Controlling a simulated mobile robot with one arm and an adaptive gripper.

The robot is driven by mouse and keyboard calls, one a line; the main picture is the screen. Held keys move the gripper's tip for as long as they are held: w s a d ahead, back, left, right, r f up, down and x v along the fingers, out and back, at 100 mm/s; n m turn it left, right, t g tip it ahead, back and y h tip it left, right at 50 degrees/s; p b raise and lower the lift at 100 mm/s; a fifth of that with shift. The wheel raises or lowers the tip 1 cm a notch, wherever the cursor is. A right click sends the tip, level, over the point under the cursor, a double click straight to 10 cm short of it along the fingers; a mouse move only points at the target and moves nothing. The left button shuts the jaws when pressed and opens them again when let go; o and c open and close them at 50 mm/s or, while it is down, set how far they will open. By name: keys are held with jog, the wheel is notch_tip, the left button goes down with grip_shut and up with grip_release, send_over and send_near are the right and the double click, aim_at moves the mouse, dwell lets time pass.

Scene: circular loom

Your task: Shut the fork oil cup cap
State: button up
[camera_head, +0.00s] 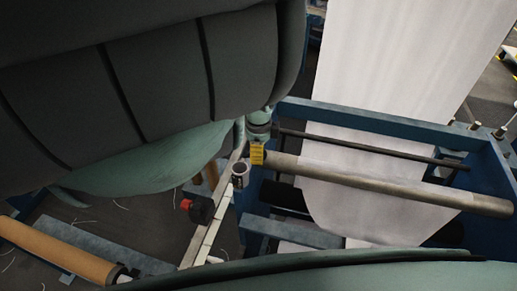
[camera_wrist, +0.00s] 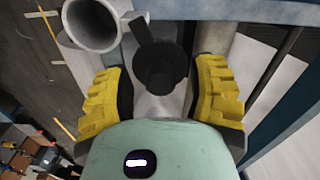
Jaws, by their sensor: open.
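The grey cup (camera_head: 240,172) stands upright with a dark open mouth, near the middle of the head view. In the wrist view the open cup (camera_wrist: 90,24) is at the upper left, just outside my left finger pad. A dark round piece with a tab (camera_wrist: 160,68), which looks like the cap, lies off the cup's mouth, between my finger pads in the picture. My gripper (camera_wrist: 161,82) is open, with a yellow pad on each side of this piece; contact cannot be told. In the head view my gripper (camera_head: 257,153) is just right of the cup, and the cap is hidden.
A red knob on a black body (camera_head: 195,208) sits lower left of the cup. A metal roller (camera_head: 390,184), white fabric (camera_head: 390,70) and a blue frame (camera_head: 375,126) lie to the right. An orange-brown roll (camera_head: 55,250) is at the lower left.

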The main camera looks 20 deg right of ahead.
jog(key=shift+c, duration=0.2)
grip_shut()
dwell(0.4)
